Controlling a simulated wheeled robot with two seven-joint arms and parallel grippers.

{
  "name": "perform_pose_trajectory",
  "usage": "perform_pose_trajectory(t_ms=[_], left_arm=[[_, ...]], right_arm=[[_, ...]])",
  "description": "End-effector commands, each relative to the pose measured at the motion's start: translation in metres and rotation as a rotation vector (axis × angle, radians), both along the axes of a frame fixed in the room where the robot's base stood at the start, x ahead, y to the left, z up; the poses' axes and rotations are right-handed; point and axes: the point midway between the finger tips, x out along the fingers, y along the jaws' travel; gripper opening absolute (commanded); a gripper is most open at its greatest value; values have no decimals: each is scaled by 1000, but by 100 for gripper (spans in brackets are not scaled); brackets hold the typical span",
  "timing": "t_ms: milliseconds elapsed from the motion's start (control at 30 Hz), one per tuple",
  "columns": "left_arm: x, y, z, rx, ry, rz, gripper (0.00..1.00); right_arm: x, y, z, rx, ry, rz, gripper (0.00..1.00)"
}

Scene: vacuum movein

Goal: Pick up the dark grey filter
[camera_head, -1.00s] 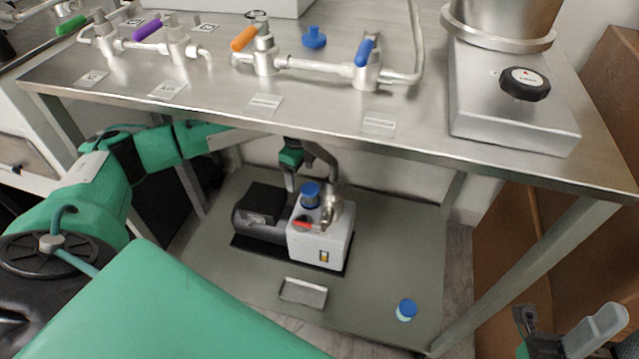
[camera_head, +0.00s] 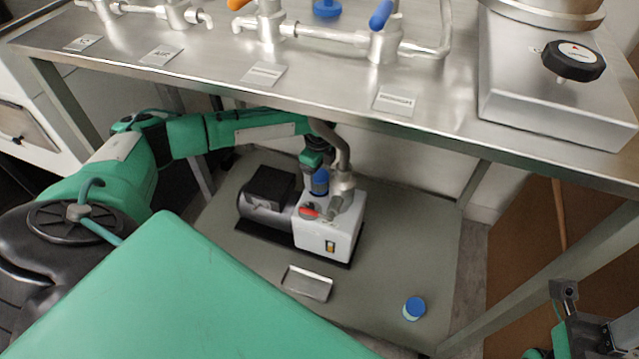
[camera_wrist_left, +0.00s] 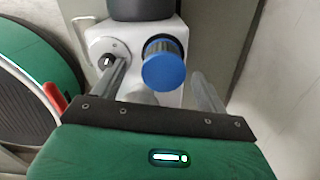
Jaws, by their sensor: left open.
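The pump's white box (camera_head: 328,238) and its dark motor (camera_head: 266,212) stand on the lower shelf. A blue-capped part (camera_head: 319,182) rises from the box. It also shows in the left wrist view (camera_wrist_left: 164,72), with a darker ribbed body behind the cap. I cannot single out a separate dark grey filter with certainty. My left gripper (camera_head: 312,160) is at the blue-capped part; in the left wrist view its open fingers (camera_wrist_left: 160,75) lie on either side of it, apart from it. My right gripper (camera_head: 605,338) is partly cut off at the lower right.
The steel tabletop (camera_head: 200,70) overhangs the pump, with valves and pipes on it. A small metal tray (camera_head: 308,284) and a blue-capped jar (camera_head: 413,308) sit on the lower shelf (camera_head: 410,240). A table leg (camera_head: 540,265) stands at the right.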

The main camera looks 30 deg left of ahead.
Motion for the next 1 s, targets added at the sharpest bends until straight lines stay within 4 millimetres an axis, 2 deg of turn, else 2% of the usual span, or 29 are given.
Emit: perform_pose_trajectory(t_ms=[33,233,567,833,1000], left_arm=[[2,0,-12,0,0,0,75],[5,1,-36,0,1,0,75],[4,0,-41,0,0,-1,75],[4,0,-41,0,0,-1,25],[4,1,-41,0,0,-1,25]], right_arm=[[-2,0,-2,3,-21,0,36],[-7,-1,5,9,-77,1,36],[-8,-1,9,10,-86,1,36],[-8,-1,9,10,-86,1,36],[-8,-1,9,10,-86,1,36]])
